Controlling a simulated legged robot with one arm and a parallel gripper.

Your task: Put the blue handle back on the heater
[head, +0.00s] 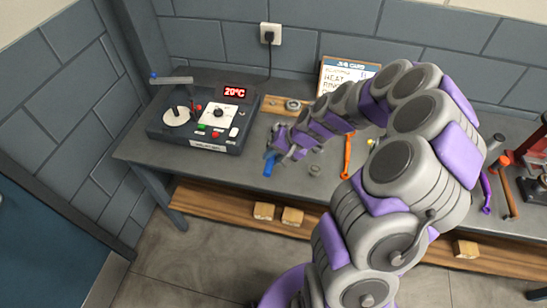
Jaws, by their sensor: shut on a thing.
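My gripper (283,150) is over the front part of the workbench, to the right of the heater. It is shut on the blue handle (269,164), which hangs below the fingertips near the bench's front edge. I cannot tell whether the handle touches the bench. The heater (165,130) is a dark box on the left of the bench. It has a red display reading 20°C, a white dial, coloured buttons, a round pale plate and a grey arm with a small blue tip at its left end.
The grey bench (140,150) runs along the brick wall. An orange wrench (347,155) and a small grey part (315,170) lie right of my gripper. A job card (345,72) stands at the back. A cable runs from the heater to a wall socket (270,34). Tools lie far right.

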